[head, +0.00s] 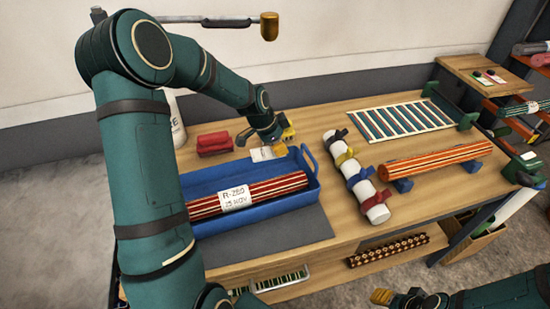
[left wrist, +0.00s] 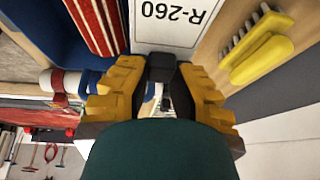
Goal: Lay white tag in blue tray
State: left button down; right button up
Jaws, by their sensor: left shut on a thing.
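The white tag (head: 266,154) is at the far side of the blue tray (head: 258,214). In the left wrist view, the tag (left wrist: 172,22) reads R-260, upside down. My left gripper (head: 283,137) is shut on the tag, just beyond the tray's far wall; its yellow fingers (left wrist: 160,78) also show in the left wrist view. Whether the tag touches the table is hard to tell. A red striped rolled rug (head: 280,187) with its own white label (head: 235,197) lies in the tray. My right gripper (head: 384,297) is partly visible at the bottom edge; its opening is unclear.
A red folded item (head: 214,143) lies left of the tag. A white roll (head: 357,178) with coloured clips lies right of the tray. An orange striped roll (head: 435,158) and striped mat (head: 405,119) lie further right. A yellow brush (left wrist: 260,48) shows beside the tag in the wrist view.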

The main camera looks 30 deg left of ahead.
aim_at(265, 155)
pick_arm(q)
jog(key=shift+f, duration=1.9)
jog(key=c, duration=1)
grip_release()
jog(key=v, duration=1.2)
jog(key=shift+r+p, duration=0.1)
jog(key=shift+p, duration=0.25)
